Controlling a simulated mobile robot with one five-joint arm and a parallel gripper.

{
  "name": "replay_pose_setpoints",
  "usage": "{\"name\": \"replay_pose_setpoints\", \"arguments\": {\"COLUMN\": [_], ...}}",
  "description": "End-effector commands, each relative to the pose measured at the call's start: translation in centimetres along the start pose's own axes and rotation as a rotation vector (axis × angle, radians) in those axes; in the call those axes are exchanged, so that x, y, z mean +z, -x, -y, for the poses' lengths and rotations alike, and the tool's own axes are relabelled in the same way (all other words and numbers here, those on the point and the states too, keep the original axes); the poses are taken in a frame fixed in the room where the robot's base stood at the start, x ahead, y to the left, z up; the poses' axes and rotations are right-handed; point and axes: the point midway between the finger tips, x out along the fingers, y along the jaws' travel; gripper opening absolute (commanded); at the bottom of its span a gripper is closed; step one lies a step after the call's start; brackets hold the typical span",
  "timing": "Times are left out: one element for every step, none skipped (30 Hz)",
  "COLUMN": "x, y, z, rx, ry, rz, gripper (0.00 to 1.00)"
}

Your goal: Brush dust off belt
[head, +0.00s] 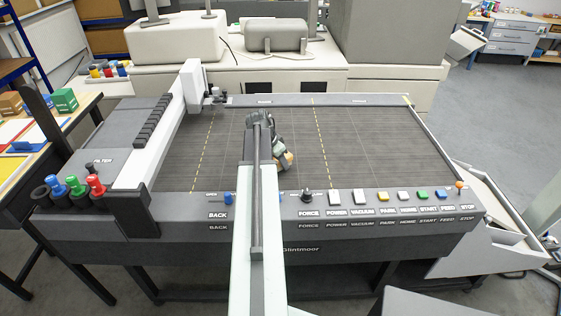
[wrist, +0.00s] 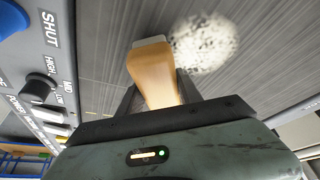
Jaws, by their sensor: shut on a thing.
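The belt (head: 385,145) is a dark grey, finely lined bed on the cutting machine, with yellow dashed lines across it. My gripper (head: 278,150) is over the middle of the belt near its front side. It is shut on a tan brush (head: 287,160), whose pale-ended handle also shows between the fingers in the wrist view (wrist: 155,75). The bristles are hidden, so I cannot tell whether they touch the belt. A whitish speckled dust patch (wrist: 203,43) lies on the belt just beyond and right of the brush in the wrist view. I cannot make it out in the head view.
A front panel with a row of buttons (head: 385,196) and a black force knob (head: 306,196) edges the belt. A white gantry (head: 170,130) crosses the left side, with colored pens (head: 72,185) near its front end. The belt's right half is clear.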

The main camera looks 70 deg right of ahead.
Motion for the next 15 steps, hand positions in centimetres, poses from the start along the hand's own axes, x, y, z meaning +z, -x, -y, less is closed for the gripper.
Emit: {"name": "replay_pose_setpoints", "arguments": {"x": [0.06, 0.09, 0.11, 0.14, 0.15, 0.18, 0.20, 0.22, 0.25, 0.27, 0.29, 0.31, 0.33, 0.36, 0.38], "y": [-0.20, -0.26, -0.33, -0.39, -0.45, -0.52, -0.58, -0.64, -0.71, -0.77, -0.82, -0.90, -0.95, -1.01, -1.09], "z": [-0.01, -0.01, -0.02, -0.02, -0.02, -0.02, -0.02, -0.03, -0.03, -0.03, -0.03, -0.03, -0.04, -0.04, -0.04], "rx": [0.000, 0.000, 0.000, 0.000, 0.000, 0.000, 0.000, 0.000, 0.000, 0.000, 0.000, 0.000, 0.000, 0.000, 0.000], "ry": [0.000, 0.000, 0.000, 0.000, 0.000, 0.000, 0.000, -0.001, -0.001, -0.001, -0.001, -0.001, -0.001, -0.001, -0.001], "rz": [0.000, 0.000, 0.000, 0.000, 0.000, 0.000, 0.000, 0.000, 0.000, 0.000, 0.000, 0.000, 0.000, 0.000, 0.000], "gripper": [0.09, 0.09, 0.09, 0.09, 0.09, 0.09, 0.09, 0.09, 0.09, 0.09, 0.09, 0.09, 0.09, 0.09, 0.09]}}
